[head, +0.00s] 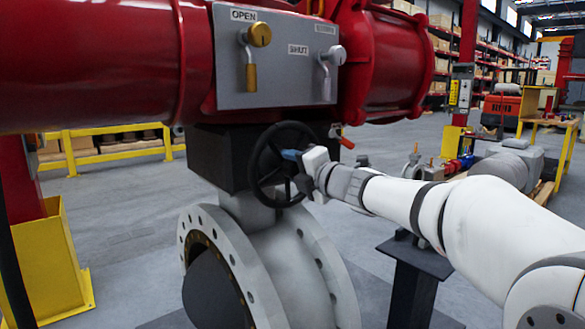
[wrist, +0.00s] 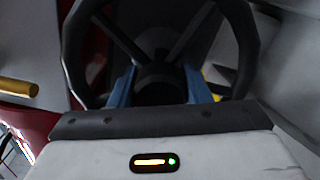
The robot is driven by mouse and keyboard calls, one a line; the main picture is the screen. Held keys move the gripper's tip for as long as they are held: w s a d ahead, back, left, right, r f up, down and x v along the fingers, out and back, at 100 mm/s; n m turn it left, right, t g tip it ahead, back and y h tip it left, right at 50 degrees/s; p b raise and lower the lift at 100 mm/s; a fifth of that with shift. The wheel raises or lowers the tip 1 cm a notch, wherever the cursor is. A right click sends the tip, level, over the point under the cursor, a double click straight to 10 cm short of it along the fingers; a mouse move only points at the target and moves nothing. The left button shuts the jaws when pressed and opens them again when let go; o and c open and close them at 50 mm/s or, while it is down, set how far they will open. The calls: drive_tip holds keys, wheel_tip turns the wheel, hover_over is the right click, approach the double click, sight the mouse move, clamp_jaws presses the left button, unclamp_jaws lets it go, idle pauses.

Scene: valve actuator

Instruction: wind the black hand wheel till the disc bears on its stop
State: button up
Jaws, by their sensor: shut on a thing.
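The black hand wheel (head: 256,172) stands upright on the dark gearbox (head: 215,155) under the red actuator. My gripper (head: 291,155) comes in from the right, its blue fingers at the wheel's middle. In the wrist view, the wheel (wrist: 75,60) fills the upper middle, and my gripper (wrist: 160,82) has one blue finger on each side of its dark hub, shut on it. The exact contact is partly hidden. The dark disc (head: 212,290) shows inside the pale flanged valve body (head: 265,260) at the bottom. Its stop cannot be made out.
Above the wheel is a grey panel (head: 285,70) with a brass lever (head: 251,75) marked OPEN and a silver lever (head: 326,75) marked SHUT. A red-handled lever (head: 342,140) is close to the wheel's right. A black stand (head: 413,270) is below my arm.

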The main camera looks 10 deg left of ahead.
drive_tip(key=shift+f, duration=0.1)
drive_tip(key=o, duration=1.4)
drive_tip(key=shift+p+v, duration=0.55)
drive_tip(key=shift+v, duration=3.35)
